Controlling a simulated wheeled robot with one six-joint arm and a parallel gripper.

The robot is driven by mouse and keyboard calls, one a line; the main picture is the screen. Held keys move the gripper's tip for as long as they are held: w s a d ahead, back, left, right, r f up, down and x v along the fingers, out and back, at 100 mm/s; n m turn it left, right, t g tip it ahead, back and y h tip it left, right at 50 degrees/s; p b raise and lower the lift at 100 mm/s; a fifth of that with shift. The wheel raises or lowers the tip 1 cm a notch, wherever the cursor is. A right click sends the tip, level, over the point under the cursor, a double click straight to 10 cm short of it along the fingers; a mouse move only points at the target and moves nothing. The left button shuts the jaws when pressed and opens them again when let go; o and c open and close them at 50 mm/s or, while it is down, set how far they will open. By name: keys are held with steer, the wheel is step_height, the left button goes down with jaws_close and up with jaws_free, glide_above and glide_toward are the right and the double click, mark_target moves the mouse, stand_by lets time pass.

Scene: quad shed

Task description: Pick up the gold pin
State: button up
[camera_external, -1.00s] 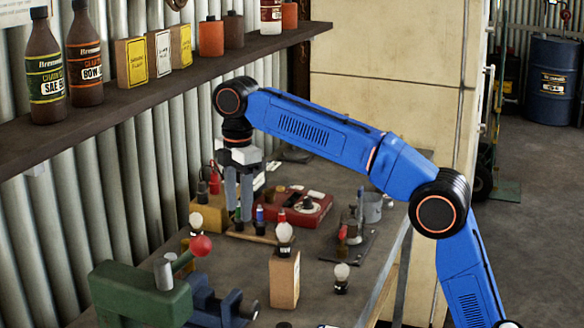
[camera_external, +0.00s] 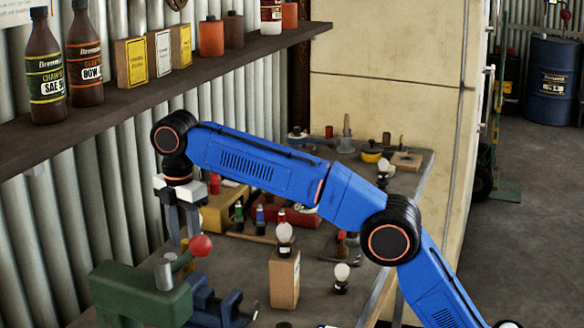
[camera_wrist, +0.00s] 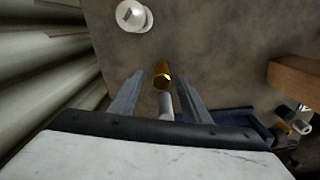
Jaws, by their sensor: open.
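The gold pin (camera_wrist: 162,76) is a short, upright-looking gold cylinder in the wrist view, between the tips of my fingers. My gripper (camera_wrist: 156,82) is open and empty, with one finger on each side of the pin's line of sight. In the external view my gripper (camera_external: 183,237) points straight down at the left of the bench, behind the green vise. A small gold-brown bit (camera_external: 185,244) shows by the fingertips and may be the pin. I cannot tell whether the fingers touch it.
A bulb (camera_wrist: 134,16) stands beyond the pin. A cardboard box (camera_external: 284,279) is to the right. The shelf (camera_external: 150,85) and corrugated wall are close on the left.

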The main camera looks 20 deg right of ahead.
mark_target(189, 271)
steer(key=shift+s+d+f, duration=0.1)
steer(key=shift+f, duration=2.4)
jaws_close()
